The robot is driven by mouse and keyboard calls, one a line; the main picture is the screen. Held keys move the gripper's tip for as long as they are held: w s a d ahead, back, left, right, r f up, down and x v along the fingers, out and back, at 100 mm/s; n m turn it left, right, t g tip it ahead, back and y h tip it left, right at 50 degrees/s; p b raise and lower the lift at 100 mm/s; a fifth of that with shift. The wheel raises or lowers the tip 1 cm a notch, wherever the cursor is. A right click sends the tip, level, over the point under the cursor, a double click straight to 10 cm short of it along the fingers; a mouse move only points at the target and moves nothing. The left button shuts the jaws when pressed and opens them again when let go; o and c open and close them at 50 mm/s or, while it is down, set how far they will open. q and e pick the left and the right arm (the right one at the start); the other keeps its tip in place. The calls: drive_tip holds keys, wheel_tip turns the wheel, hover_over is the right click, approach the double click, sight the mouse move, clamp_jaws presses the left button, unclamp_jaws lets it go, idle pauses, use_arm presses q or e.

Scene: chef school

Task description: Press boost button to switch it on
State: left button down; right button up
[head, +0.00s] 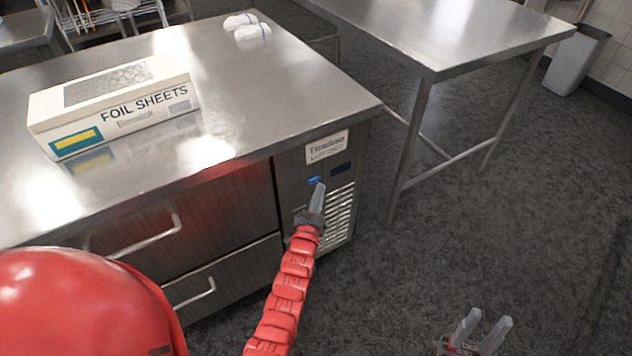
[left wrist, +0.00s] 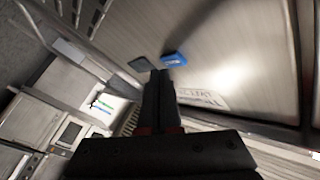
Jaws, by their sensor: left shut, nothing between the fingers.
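A small blue button (head: 314,181) sits on the front panel of the steel counter unit, below a white label. It also shows in the left wrist view (left wrist: 174,58), just beyond my fingertips and slightly right, with a grey square button (left wrist: 139,64) to its left. I cannot read any marking that names the boost button. My left gripper (head: 319,187) is shut and empty, its tips pointing at the panel just below the blue button. I cannot tell whether they touch it. My right gripper (head: 482,326) is open and empty, low over the floor at the lower right.
The panel has a white label (head: 327,146), a dark display (head: 341,169) and vent slats (head: 340,213). Drawers with bar handles (head: 146,238) are to the left. A foil sheets box (head: 115,100) stands on the counter. A steel table (head: 440,30) stands behind right. The floor at right is clear.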

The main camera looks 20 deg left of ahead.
use_arm(q)
drive_tip(key=shift+w+a, duration=0.1)
idle(0.3)
drive_tip(key=shift+w+a, duration=0.2)
drive_tip(key=shift+a, duration=0.05)
drive_tip(key=shift+w+a, duration=0.1)
idle(0.5)
drive_tip(key=shift+b, duration=0.3)
drive_tip(key=shift+s+d, duration=0.4)
drive_tip(key=shift+d, duration=0.05)
drive_tip(key=shift+d, duration=0.1)
drive_tip(key=s+d, duration=0.3)
drive_tip(key=d, duration=0.1)
drive_tip(key=shift+s+d+b, duration=0.3)
drive_tip(key=shift+s, duration=0.05)
